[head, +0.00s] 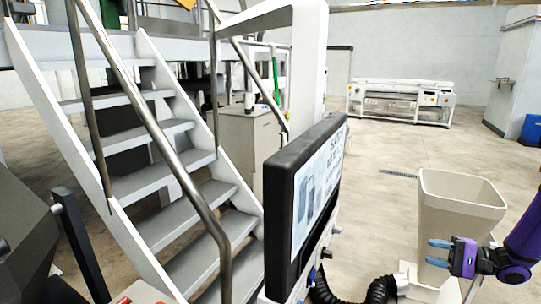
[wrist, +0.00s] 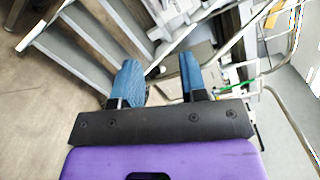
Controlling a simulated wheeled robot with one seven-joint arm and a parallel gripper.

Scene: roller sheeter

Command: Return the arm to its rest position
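My gripper (head: 438,253) is at the lower right of the head view, in front of the beige bin, on my purple arm. Its two blue fingers are apart. In the wrist view my gripper (wrist: 160,82) also shows its blue fingers spread, with nothing between them. The fingers point toward the stairs and cabinet area, and no object is held.
A beige bin (head: 462,190) stands by my gripper. A black-framed screen (head: 306,190) on a white post is in the middle. Stairs with a metal handrail (head: 170,165) fill the left. A white machine (head: 400,102) stands far back; open floor (head: 385,150) lies before it.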

